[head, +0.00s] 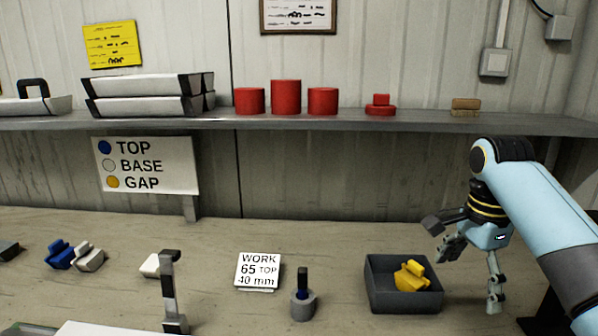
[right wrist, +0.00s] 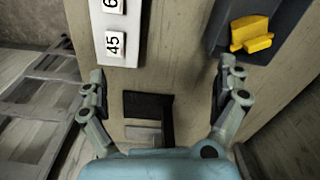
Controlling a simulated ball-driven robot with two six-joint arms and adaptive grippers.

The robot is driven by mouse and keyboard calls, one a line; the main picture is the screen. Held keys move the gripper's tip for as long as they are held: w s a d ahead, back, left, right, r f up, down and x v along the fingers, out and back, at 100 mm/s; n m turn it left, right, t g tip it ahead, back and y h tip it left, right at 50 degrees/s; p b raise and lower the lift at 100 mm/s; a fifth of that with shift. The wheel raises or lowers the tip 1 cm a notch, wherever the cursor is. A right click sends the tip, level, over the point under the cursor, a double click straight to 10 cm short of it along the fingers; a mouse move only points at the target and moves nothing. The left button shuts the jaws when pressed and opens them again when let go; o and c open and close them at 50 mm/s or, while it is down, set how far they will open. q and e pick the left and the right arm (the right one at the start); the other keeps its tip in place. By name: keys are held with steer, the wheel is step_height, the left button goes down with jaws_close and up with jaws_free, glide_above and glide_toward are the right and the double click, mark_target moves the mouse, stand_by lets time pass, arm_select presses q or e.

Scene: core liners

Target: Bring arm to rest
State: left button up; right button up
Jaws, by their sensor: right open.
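My right arm (head: 545,205) comes in from the right in the head view. Its gripper (head: 467,275) hangs over the bench just right of the grey bin (head: 405,303). The fingers are spread apart, with nothing held between them. In the right wrist view the right gripper (right wrist: 163,75) is open, above a flat black piece (right wrist: 148,105) and a grey piece. The yellow piece (head: 411,276) lies in the bin and also shows in the right wrist view (right wrist: 252,35). My left gripper is not in view.
A grey ring (head: 303,306) with a dark upright part stands left of the bin. Blue and white pieces lie farther left. A shelf (head: 350,123) with red cylinders runs behind.

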steer(key=s+f+n, duration=0.5)
steer(key=s, duration=0.3)
steer(key=s+a+r+n+t, duration=0.1)
steer(key=s+r+n+t, duration=0.1)
steer(key=s+n, duration=0.65)
steer(key=s+a+r+n+t, duration=0.15)
steer(key=s+n, duration=0.25)
steer(key=s, duration=1)
step_height(320, 180, down, 33)
steer(key=d+g+b, duration=0.1)
steer(key=d+b, duration=0.2)
steer(key=b, duration=0.6)
arm_select(q)
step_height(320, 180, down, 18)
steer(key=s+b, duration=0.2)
steer(key=b, duration=0.6)
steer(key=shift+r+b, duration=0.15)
steer(key=shift+b, duration=0.15)
arm_select(e)
steer(key=s+f+g, duration=0.1)
steer(key=s+f, duration=0.9)
steer(key=f, duration=0.3)
steer(key=s+d+f, duration=0.1)
steer(key=s+f, duration=0.9)
steer(key=f, duration=0.4)
steer(key=shift+m+g+h, duration=0.3)
steer(key=shift+m+g, duration=0.05)
